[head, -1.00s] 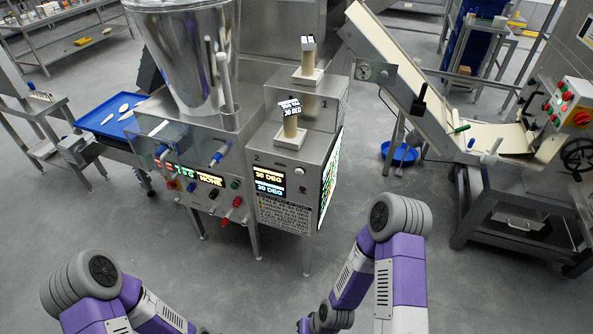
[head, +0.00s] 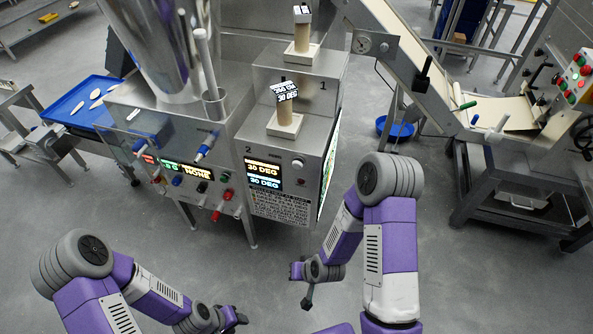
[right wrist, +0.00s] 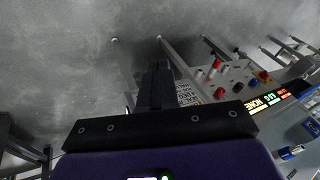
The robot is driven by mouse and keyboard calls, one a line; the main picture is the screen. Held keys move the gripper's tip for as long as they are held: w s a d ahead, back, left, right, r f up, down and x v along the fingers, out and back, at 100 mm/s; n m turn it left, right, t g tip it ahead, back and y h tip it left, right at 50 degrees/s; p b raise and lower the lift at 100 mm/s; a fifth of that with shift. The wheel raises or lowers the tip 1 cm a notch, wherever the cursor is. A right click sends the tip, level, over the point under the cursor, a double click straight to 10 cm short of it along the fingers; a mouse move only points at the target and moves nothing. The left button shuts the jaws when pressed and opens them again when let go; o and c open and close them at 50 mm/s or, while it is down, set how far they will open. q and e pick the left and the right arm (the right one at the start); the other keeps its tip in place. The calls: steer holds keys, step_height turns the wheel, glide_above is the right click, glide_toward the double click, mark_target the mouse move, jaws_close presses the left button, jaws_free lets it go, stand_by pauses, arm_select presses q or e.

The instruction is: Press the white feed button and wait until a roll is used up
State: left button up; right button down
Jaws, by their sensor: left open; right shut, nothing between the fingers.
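A beige roll (head: 289,116) with a printed tag stands on this cabinet; another roll (head: 302,38) stands on the step marked 1 behind. My left gripper (head: 238,318) is open near the bottom edge, low in front of the machine. My right gripper (head: 307,303) is shut and empty, also low in front and apart from the cabinet; its fingers show in the right wrist view (right wrist: 157,85).
Left of the cabinet is a hopper machine with coloured knobs and a display (head: 196,173). A blue tray (head: 80,103) holds several pale pieces. An inclined conveyor (head: 430,90) rises at right. The grey floor before the cabinet is clear.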

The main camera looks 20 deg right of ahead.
mark_target(297, 165)
steer(key=w+d+r+t+b, duration=0.1)
steer(key=w+r+t+b, duration=0.35)
steer(key=w, duration=0.45)
arm_select(q)
step_height(297, 165, down, 9)
steer(key=b, duration=0.2)
steer(key=shift+r+b, duration=0.15)
steer(key=shift+b, duration=0.25)
arm_select(e)
steer(key=w+r+m+t, duration=0.1)
steer(key=w+r+t, duration=0.2)
steer(key=r, duration=0.4)
steer(key=w+r+m+t, duration=0.1)
steer(key=w+r+t, duration=0.2)
steer(key=r, duration=0.3)
steer(key=shift+d+r+t, duration=0.25)
steer(key=shift+r+t, duration=0.1)
steer(key=shift+t, duration=0.4)
steer(key=shift+w, duration=0.1)
arm_select(q)
steer(key=shift+r+p, duration=0.5)
steer(key=shift+r, duration=0.05)
arm_select(e)
steer(key=w+d, duration=0.5)
steer(key=w, duration=0.2)
steer(key=shift+w, duration=0.1)
arm_select(q)
steer(key=shift+f, duration=0.15)
arm_select(e)
steer(key=shift+w, duration=0.15)
